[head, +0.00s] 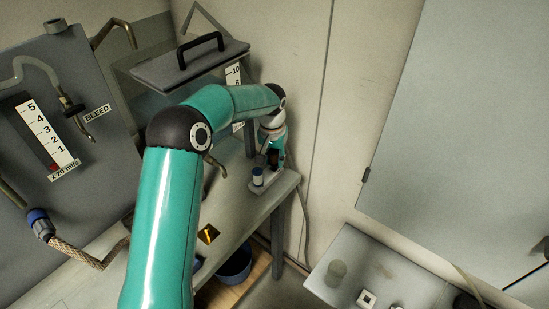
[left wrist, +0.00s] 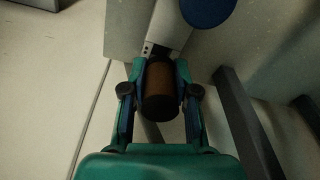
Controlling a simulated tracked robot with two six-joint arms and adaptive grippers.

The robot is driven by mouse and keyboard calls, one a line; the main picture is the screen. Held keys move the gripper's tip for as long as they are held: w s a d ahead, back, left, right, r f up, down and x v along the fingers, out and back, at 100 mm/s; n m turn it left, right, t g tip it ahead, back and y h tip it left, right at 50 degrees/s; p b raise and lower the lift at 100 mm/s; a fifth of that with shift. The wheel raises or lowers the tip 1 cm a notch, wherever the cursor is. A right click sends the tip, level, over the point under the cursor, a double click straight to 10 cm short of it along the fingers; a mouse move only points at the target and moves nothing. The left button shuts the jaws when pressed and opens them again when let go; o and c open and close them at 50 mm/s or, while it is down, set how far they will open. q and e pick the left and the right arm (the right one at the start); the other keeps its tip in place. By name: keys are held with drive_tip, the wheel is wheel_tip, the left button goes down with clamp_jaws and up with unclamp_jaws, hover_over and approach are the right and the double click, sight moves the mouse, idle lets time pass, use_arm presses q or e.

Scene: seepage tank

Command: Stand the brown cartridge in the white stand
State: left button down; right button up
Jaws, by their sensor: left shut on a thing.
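The brown cartridge (left wrist: 160,82) has dark ends and sits between the fingers of my left gripper (left wrist: 160,90) in the left wrist view. My left gripper (head: 273,156) is shut on it; the cartridge shows small and dark in the head view. The white stand (left wrist: 163,28) lies just beyond the cartridge in the left wrist view. In the head view the stand (head: 264,186) is near the bench's right end, just below the gripper. I cannot tell whether the cartridge touches the stand. My right gripper is not in view.
The wall is just behind the bench (head: 245,199). A tank with a handled lid (head: 190,65) stands to the left. A grey side table (head: 385,270) is at lower right.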

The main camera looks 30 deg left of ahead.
sight(273, 153)
use_arm(q)
drive_tip(key=shift+f+b, duration=0.6)
drive_tip(key=shift+f, duration=0.2)
drive_tip(key=c, duration=0.8)
unclamp_jaws()
drive_tip(key=r, duration=0.4)
drive_tip(key=s+r, duration=0.1)
drive_tip(key=r, duration=0.6)
drive_tip(key=shift+s+d+r, duration=0.15)
drive_tip(key=shift+d+r, duration=0.05)
drive_tip(key=shift+r, duration=0.2)
